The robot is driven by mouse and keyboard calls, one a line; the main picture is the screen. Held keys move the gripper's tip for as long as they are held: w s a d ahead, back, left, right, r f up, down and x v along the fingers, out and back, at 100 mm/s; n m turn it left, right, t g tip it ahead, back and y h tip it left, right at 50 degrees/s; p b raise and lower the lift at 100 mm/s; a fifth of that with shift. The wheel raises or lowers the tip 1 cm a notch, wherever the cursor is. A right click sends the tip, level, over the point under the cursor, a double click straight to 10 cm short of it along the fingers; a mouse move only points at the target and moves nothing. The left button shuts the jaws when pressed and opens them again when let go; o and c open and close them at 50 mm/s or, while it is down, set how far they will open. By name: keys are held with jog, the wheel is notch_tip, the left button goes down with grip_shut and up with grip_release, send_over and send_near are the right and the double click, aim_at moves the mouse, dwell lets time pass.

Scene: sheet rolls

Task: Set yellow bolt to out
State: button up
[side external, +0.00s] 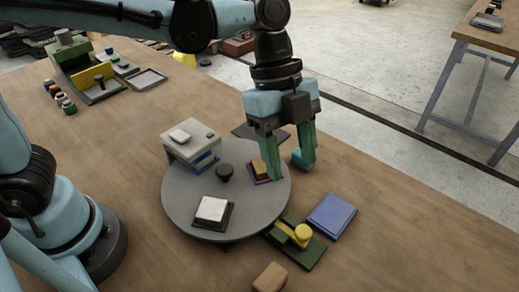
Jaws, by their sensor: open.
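The yellow bolt (303,232) has a round knob and a short bar, and lies on a dark green base (312,254) at the front right of the grey turntable. I cannot tell from this angle how far the bolt is slid. My gripper (288,170) is open, with green fingers pointing down over the back right edge of the turntable, behind and above the bolt and apart from it. A tan block (257,168) on a purple pad is right beside the left finger; whether they touch is unclear. A teal piece (298,159) shows by the right finger.
The round grey turntable (185,210) carries a grey box (190,145), a black knob (225,172) and a white block (212,209). A blue pad (332,216) lies right of the bolt base. A tan block (270,278) lies in front. The right tabletop is clear.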

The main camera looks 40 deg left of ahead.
aim_at(304, 231)
jog(key=shift+m, duration=0.5)
jog(key=x, duration=1.2)
jog(key=shift+s+d, duration=0.3)
jog(key=shift+d, duration=0.1)
jog(key=shift+c, duration=0.3)
grip_shut()
